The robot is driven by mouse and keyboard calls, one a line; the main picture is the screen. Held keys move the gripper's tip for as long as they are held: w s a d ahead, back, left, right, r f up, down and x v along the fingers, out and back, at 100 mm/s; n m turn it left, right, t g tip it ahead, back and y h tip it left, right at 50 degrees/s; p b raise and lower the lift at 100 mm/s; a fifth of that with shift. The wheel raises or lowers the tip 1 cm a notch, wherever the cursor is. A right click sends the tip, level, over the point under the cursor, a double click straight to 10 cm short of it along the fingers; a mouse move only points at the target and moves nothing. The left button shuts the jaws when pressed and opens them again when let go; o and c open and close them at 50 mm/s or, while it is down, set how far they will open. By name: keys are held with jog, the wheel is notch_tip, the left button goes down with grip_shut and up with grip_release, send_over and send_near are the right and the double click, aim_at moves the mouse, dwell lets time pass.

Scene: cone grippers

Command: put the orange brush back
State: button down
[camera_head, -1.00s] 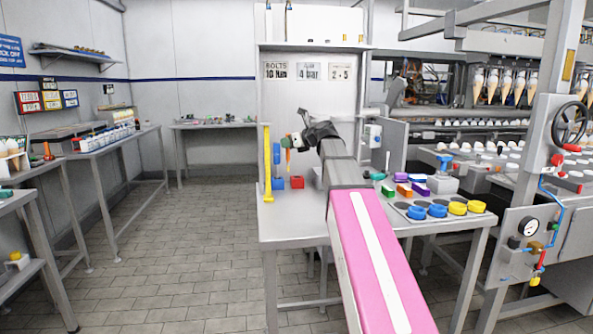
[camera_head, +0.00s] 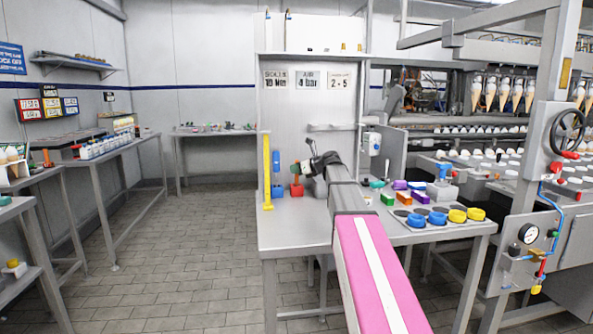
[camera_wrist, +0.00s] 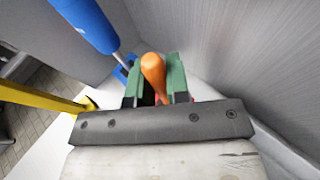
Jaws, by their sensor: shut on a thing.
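The orange brush (camera_wrist: 154,72) is between the green fingers of my gripper (camera_wrist: 155,90) in the wrist view, its rounded handle end toward the camera. In the head view my gripper (camera_head: 297,168) is at the back left of the workbench, directly above a red block (camera_head: 297,191). A bit of the brush's orange (camera_head: 296,179) shows between the fingers and the red block. The brush looks upright. Its lower end is hidden, so I cannot tell how far it is in the red block.
A blue-handled tool (camera_head: 276,160) stands close on the left above a blue block (camera_head: 278,190); its handle also shows in the wrist view (camera_wrist: 88,25). A yellow upright piece (camera_head: 267,172) stands further left. Coloured blocks and rings lie on the bench's right side.

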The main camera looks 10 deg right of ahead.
jog(key=shift+f, duration=0.15)
jog(key=c, duration=1.1)
grip_release()
jog(key=v, duration=1.2)
